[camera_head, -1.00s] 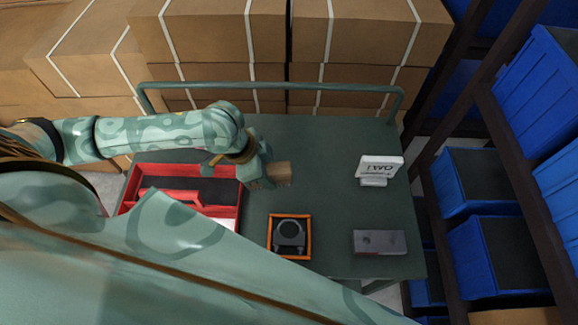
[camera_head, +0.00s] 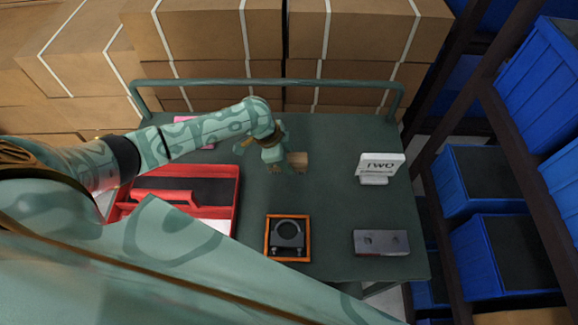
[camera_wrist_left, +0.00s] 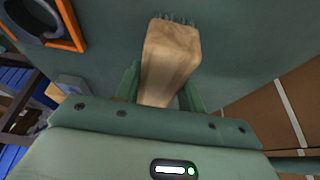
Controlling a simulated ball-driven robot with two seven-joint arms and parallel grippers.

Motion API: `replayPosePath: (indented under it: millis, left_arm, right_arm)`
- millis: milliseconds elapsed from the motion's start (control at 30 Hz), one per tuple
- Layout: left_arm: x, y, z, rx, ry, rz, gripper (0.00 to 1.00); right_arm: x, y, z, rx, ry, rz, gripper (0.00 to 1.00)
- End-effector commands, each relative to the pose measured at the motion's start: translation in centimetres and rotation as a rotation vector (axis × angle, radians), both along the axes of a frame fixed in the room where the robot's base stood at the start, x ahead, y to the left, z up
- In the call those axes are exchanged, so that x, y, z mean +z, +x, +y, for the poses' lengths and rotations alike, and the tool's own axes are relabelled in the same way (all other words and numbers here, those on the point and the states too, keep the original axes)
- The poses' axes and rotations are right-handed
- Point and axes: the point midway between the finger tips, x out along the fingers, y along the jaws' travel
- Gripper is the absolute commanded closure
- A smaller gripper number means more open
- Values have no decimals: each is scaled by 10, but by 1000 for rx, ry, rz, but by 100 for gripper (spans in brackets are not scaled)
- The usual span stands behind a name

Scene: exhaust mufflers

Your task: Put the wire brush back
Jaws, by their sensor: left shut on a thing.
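My left gripper (camera_head: 284,163) is shut on the wire brush (camera_head: 299,160) and holds it over the middle of the green table. The brush shows as a pale wooden block. In the left wrist view the wooden brush (camera_wrist_left: 170,58) sits between the two fingers of the gripper (camera_wrist_left: 160,92), with short dark bristles at its far end. The red tool tray (camera_head: 236,196) with a red handle lies to the left of the gripper. My own arm hides its near side. My right gripper is not in view.
An orange-framed box (camera_head: 267,238) with a dark round clamp stands at the front. A metal block (camera_head: 380,242) and a white sign (camera_head: 380,166) are on the right. A pink item (camera_head: 190,119) lies at the back left. A rail (camera_head: 270,84) runs along the back edge.

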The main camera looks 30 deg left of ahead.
Motion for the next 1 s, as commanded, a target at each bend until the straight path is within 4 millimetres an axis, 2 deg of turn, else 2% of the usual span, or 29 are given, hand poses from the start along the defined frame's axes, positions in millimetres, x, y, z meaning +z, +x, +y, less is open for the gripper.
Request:
replayPosePath:
  millis: [133, 300, 667, 700, 767, 1000]
  left_arm:
    - [-14, 9, -1, 2, -1, 0, 78]
    - [-38, 8, -1, 2, -1, 0, 78]
    - [-40, 8, 0, 1, 1, -2, 78]
    - [-41, 7, 0, 0, 0, -1, 55]
    - [-40, 7, 0, 0, 0, -1, 38]
    - [-40, 7, 0, 0, 0, -1, 38]
  right_arm:
    - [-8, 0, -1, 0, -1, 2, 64]
    - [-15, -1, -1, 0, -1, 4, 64]
    - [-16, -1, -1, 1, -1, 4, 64]
    - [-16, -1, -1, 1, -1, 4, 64]
    - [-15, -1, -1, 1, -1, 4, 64]
    - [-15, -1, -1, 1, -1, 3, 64]
